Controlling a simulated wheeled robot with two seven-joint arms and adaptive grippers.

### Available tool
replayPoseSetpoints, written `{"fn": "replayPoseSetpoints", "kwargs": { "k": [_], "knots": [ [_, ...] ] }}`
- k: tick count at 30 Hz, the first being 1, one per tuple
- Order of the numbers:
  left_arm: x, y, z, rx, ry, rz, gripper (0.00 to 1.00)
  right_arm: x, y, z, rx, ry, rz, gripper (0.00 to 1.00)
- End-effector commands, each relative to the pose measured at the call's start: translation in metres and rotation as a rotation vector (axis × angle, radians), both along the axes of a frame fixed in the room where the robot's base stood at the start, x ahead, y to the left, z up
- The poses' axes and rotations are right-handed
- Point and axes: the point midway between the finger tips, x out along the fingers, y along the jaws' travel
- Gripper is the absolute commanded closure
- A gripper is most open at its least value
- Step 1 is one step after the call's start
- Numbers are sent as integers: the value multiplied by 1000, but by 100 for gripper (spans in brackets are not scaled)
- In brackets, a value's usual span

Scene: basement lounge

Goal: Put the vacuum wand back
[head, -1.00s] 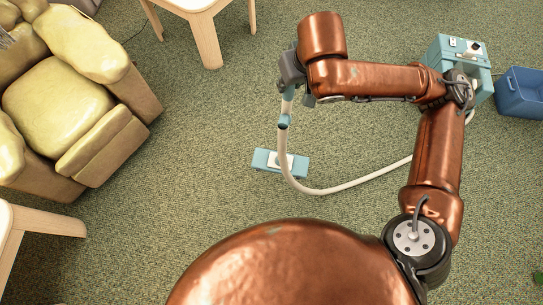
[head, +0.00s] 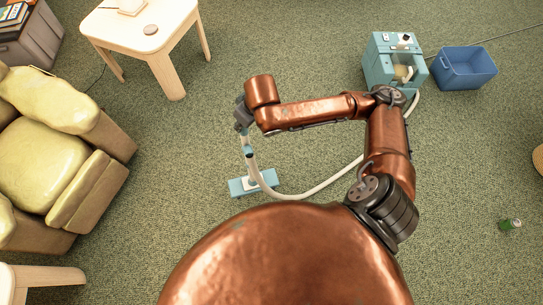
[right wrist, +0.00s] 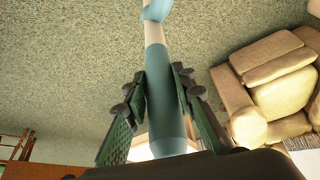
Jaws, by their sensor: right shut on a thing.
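The vacuum wand (head: 249,158) is a pale tube with teal parts, standing near upright with its blue floor head (head: 240,187) low over or on the carpet; I cannot tell which. My right gripper (head: 243,122) is at its top end. In the right wrist view my right gripper (right wrist: 160,100) is shut on the wand's teal handle (right wrist: 165,110), one finger on each side. A white hose (head: 320,187) curves from the wand to the teal vacuum body (head: 379,68), which stands at the upper right, partly behind my arm. My left gripper is out of view.
A blue bin (head: 464,70) stands right of the vacuum body. A green can (head: 510,225) lies on the carpet at right. A yellow armchair (head: 75,190) is at left, a pale wooden table (head: 135,25) at upper left. Carpet between is clear.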

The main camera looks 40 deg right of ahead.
Motion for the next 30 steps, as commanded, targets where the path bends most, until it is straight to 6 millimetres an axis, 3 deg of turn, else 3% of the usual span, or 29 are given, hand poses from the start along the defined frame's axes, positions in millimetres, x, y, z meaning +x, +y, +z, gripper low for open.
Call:
{"fn": "replayPoseSetpoints", "kwargs": {
  "k": [1, 5, 12, 18, 24, 30],
  "knots": [
    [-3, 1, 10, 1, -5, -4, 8, -10, -2, 6, 2, -3, 15, 100],
    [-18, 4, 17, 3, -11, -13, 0, -34, -6, -6, 1, 0, 59, 100],
    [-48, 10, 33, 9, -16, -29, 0, -82, -12, -21, -3, -1, 141, 100],
    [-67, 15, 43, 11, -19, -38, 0, -112, -13, -29, -6, -4, 190, 100],
    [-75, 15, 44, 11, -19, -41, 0, -122, -14, -34, -9, -7, 210, 100],
    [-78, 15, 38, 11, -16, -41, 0, -101, -29, -47, -12, -7, 210, 100]
  ]
}}
